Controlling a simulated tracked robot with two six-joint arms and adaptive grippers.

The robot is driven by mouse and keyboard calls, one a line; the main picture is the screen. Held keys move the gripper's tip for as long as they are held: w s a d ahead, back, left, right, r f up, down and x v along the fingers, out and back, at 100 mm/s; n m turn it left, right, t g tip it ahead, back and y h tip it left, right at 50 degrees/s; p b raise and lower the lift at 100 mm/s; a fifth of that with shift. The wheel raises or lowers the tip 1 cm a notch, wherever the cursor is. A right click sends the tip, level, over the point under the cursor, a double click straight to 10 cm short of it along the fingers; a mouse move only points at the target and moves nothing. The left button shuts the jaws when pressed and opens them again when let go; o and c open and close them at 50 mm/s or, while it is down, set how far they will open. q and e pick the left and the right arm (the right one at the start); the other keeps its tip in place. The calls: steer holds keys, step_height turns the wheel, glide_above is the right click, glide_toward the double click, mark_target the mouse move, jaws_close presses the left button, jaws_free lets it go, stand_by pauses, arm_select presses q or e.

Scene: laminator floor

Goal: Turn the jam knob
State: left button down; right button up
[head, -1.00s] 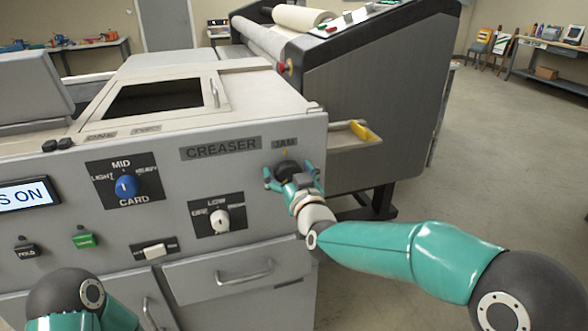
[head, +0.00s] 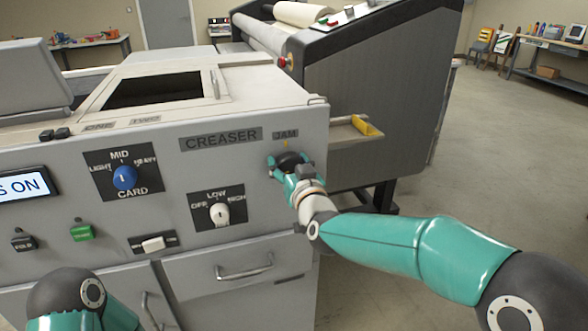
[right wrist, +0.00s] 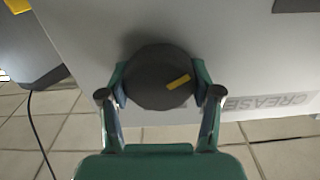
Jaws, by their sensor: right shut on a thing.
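The jam knob (head: 290,160) is a round black knob under the JAM label (head: 286,134) on the creaser's (head: 110,241) grey front panel. In the right wrist view the knob (right wrist: 155,82) shows a yellow mark, slanted on its face. My right gripper (head: 288,169) is shut on the knob; in the right wrist view its fingers (right wrist: 160,90) press on opposite sides of it. Part of the knob is hidden by the gripper in the head view. Only a part of my left arm shows at the lower left; its gripper is out of view.
A blue card knob (head: 125,178), a white low/high knob (head: 219,212), buttons and a white switch (head: 153,244) sit on the same panel. A drawer handle (head: 244,272) juts out below. A side shelf with a yellow piece (head: 366,126) is right of the panel. Open floor lies to the right.

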steer(key=o, duration=1.1)
steer(key=shift+d, duration=0.15)
steer(key=shift+s, duration=0.1)
steer(key=v, duration=1.1)
steer(key=shift+s+d, duration=0.1)
steer(key=shift+s, duration=0.25)
